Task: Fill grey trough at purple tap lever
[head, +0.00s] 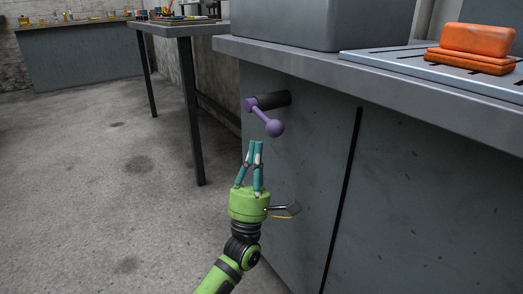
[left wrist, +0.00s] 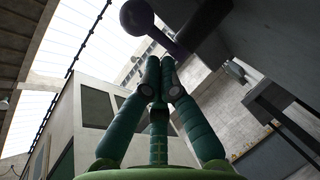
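The purple tap lever (head: 263,115) has a ball end and sticks out from a dark stub on the grey cabinet front, slanting down to the right. Its ball end also shows at the top of the left wrist view (left wrist: 136,17). My left gripper (head: 254,145), green with teal fingers, points up just below and left of the ball, apart from it. Its fingertips are drawn together with nothing between them. The grey trough (head: 310,22) stands on the worktop above the lever; its inside is hidden. My right gripper is not in view.
The worktop edge (head: 350,78) overhangs the lever. An orange soap-like block (head: 475,42) lies on a slotted metal plate (head: 390,64) at right. A dark-legged table (head: 180,29) stands behind. The floor at left is clear.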

